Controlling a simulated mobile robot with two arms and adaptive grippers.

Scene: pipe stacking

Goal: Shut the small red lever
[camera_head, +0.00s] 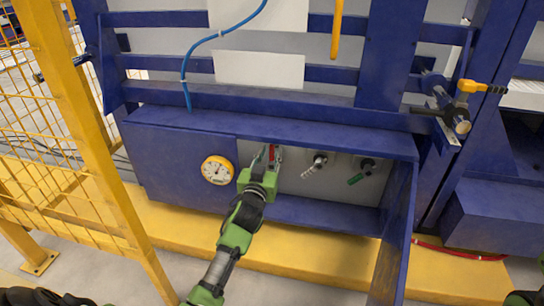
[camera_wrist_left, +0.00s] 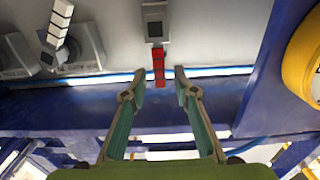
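The small red lever (camera_head: 273,152) is on the grey panel inside the blue cabinet's open recess, largely screened by my left gripper in the head view. In the left wrist view the red lever (camera_wrist_left: 158,65) extends from a grey valve block (camera_wrist_left: 155,22) and shows between the two fingertips. My left gripper (camera_head: 268,156) reaches into the recess. In the wrist view its fingers (camera_wrist_left: 159,72) are apart, one on each side of the lever, with gaps visible. Whether they overlap it in depth is unclear.
Right of the red lever are a white-handled valve (camera_head: 315,165) and a green-handled valve (camera_head: 361,172). A round yellow gauge (camera_head: 217,170) sits to the left. The open blue door (camera_head: 393,240) stands at right, and a yellow fence (camera_head: 85,130) at left. A blue ledge (camera_head: 270,125) overhangs the recess.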

